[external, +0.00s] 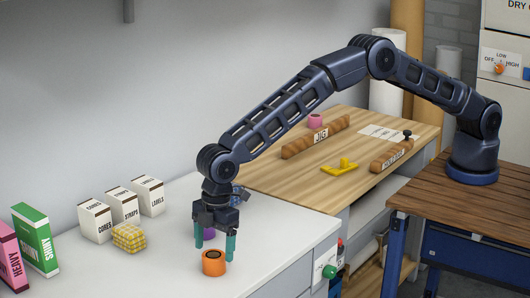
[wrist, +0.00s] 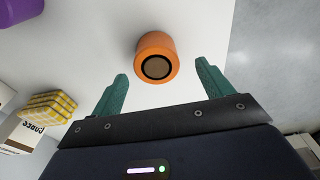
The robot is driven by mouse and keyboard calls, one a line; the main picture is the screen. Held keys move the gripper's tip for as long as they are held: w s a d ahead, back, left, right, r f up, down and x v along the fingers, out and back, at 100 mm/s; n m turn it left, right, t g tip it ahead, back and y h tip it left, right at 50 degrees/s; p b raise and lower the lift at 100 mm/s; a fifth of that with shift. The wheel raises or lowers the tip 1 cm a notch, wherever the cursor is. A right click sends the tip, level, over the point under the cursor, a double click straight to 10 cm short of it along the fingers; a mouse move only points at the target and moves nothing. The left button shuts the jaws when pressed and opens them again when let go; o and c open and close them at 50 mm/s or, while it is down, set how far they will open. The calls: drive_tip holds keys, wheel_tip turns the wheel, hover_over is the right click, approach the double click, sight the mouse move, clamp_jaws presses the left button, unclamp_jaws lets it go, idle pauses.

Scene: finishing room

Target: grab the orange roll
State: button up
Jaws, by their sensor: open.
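The orange roll (external: 213,265) stands upright on the white counter near its front edge, with a dark ring and brown core on top. My gripper (external: 215,248) points down over it with its teal fingers apart. In the wrist view the orange roll (wrist: 157,49) lies just beyond the open fingertips (wrist: 161,72), roughly centred between them. Nothing is held. I cannot tell from the external view how much height separates the fingertips from the roll.
A purple roll (external: 209,234) stands behind my gripper. A yellow checked block (external: 129,238) and several white boxes (external: 122,207) stand to the left, with green (external: 36,240) and pink (external: 10,258) boxes at far left. The wooden bench (external: 280,180) holds a yellow piece (external: 340,167).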

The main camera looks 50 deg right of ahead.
sight(214, 254)
drive_tip(key=f, duration=0.4)
drive_tip(key=shift+w+f, duration=0.2)
drive_tip(key=shift+f, duration=0.05)
drive_tip(key=shift+c, duration=0.5)
drive_tip(key=c, duration=1)
drive_tip(key=shift+r, duration=0.1)
